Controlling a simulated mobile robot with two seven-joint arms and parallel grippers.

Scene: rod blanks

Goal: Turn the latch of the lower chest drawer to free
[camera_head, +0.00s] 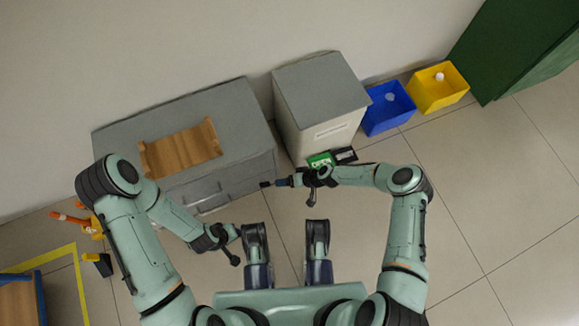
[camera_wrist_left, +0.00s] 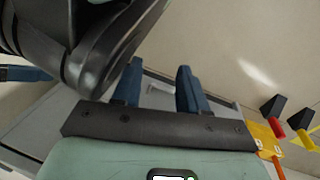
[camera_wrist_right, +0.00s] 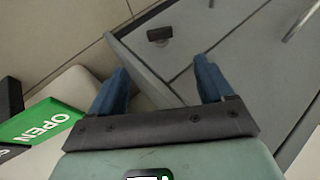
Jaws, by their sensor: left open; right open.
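The grey chest (camera_head: 227,100) stands against the wall, its drawer front (camera_head: 225,186) facing me. In the right wrist view a small dark latch (camera_wrist_right: 160,35) sits on the grey drawer front (camera_wrist_right: 235,40), beyond my fingertips and apart from them. I cannot tell its turn position. My right gripper (camera_head: 276,184) is open and empty at the chest's right front corner; its blue fingers (camera_wrist_right: 160,85) spread either side of a grey panel edge. My left gripper (camera_head: 238,233) is open and empty in front of the chest, its fingers (camera_wrist_left: 158,85) before the grey front.
A brown wooden tray (camera_head: 180,150) lies on the chest. A pale cabinet (camera_head: 325,120) stands to its right, a green OPEN sign (camera_head: 320,160) near my right gripper. Blue (camera_head: 388,110) and yellow bins (camera_head: 438,88) stand farther right. Orange objects (camera_head: 70,218) are at left. Floor at right is clear.

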